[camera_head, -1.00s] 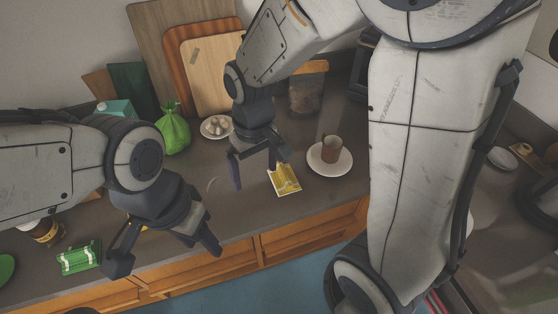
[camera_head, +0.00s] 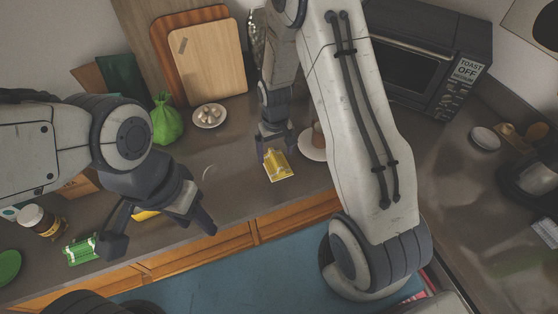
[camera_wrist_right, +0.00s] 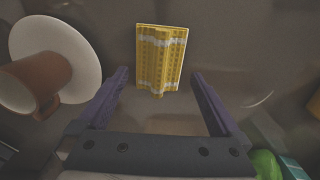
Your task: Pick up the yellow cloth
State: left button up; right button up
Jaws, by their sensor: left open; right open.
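The yellow cloth (camera_head: 279,168) lies folded on the dark counter near its front edge, left of the white saucer. It also shows in the right wrist view (camera_wrist_right: 162,60), patterned with pale bands, just beyond the fingertips. My right gripper (camera_head: 275,151) is open and empty, at the far side of the cloth. In its wrist view the two fingers (camera_wrist_right: 162,76) point towards the cloth, apart and roughly lined up with its sides. My left gripper (camera_head: 162,236) is open over the counter's front edge, well left of the cloth.
A brown cup (camera_wrist_right: 35,82) on a white saucer (camera_wrist_right: 78,45) stands close to the cloth. A plate of whitish items (camera_head: 209,115), a green bag (camera_head: 165,118), a green packet (camera_head: 80,250) and a jar (camera_head: 38,220) are further left. A toaster oven (camera_head: 425,65) stands at back right.

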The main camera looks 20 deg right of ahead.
aim_at(276, 159)
notch_tip(276, 159, down, 3)
jog(key=shift+s+f+p, duration=0.1)
jog(key=shift+p, duration=0.55)
jog(key=shift+f, duration=0.4)
jog(key=c, duration=1.1)
jog(key=shift+c, duration=0.2)
jog(key=shift+r, duration=0.1)
jog(key=shift+r+b, duration=0.35)
jog(key=shift+r, duration=0.1)
jog(key=r, duration=0.1)
jog(key=r+b, duration=0.1)
jog(key=d+r+b, duration=0.1)
jog(key=shift+s+d+r, duration=0.1)
jog(key=shift+s+r, duration=0.2)
jog(key=shift+s, duration=0.1)
jog(key=s+d+r+b, duration=0.2)
jog(key=s+d+r, duration=0.4)
jog(key=s+d, duration=0.1)
jog(key=shift+s+r, duration=0.15)
jog(key=shift+s, duration=0.15)
